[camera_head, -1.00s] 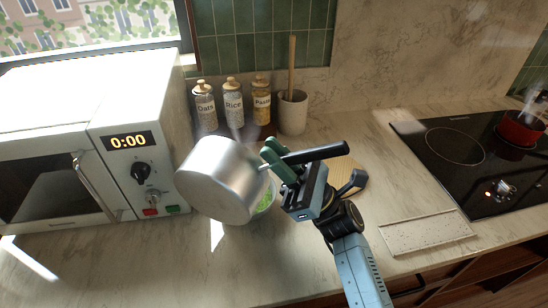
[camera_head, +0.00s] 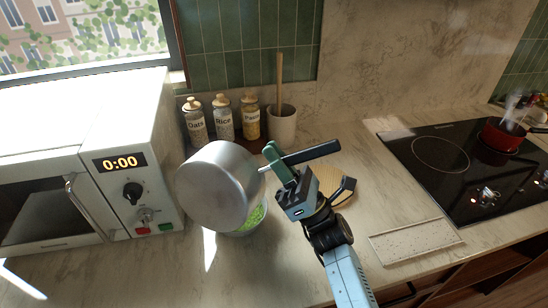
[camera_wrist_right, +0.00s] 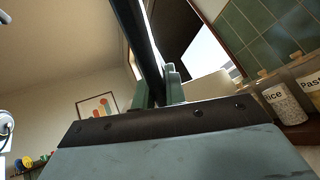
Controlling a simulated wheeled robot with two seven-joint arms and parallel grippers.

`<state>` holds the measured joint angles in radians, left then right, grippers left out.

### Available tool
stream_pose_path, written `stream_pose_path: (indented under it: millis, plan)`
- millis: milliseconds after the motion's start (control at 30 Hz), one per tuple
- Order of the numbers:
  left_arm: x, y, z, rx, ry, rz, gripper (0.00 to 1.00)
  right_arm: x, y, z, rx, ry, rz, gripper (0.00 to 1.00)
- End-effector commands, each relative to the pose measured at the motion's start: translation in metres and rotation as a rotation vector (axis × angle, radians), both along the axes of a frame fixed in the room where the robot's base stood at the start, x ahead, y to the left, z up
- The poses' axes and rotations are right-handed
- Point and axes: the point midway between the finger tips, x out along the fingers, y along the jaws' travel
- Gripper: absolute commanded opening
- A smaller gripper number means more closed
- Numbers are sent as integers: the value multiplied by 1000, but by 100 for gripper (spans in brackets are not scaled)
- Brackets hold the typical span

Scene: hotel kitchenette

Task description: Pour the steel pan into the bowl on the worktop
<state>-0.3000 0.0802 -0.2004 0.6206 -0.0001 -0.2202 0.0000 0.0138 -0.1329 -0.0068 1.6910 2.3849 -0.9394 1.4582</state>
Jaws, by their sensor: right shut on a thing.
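The steel pan (camera_head: 218,187) is held above the worktop, tilted steeply with its base and side toward the head camera. My right gripper (camera_head: 280,164) is shut on the pan's black handle (camera_head: 312,152). The handle also shows between the fingers in the right wrist view (camera_wrist_right: 138,40). The bowl (camera_head: 262,226) stands on the worktop below the pan, partly hidden by it. Green contents (camera_head: 255,216) show inside the bowl. The pan's opening and inside are hidden. My left gripper is not in view.
A white microwave (camera_head: 85,165) stands close left of the pan. Oats, rice and pasta jars (camera_head: 223,117) and a utensil crock (camera_head: 282,127) are behind. A round wooden board (camera_head: 338,182) lies right of the bowl. A red pot (camera_head: 503,136) steams on the black hob (camera_head: 460,170).

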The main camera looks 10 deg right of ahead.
Motion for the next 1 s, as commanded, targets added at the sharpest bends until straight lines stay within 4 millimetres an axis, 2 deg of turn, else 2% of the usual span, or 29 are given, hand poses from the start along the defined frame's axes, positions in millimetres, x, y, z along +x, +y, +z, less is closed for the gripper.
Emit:
stream_pose_path:
  millis: [600,1000]
  plan:
    - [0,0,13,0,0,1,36,24,-16,-7,117,168,2,0]
    - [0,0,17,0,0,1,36,31,-20,-12,152,222,3,0]
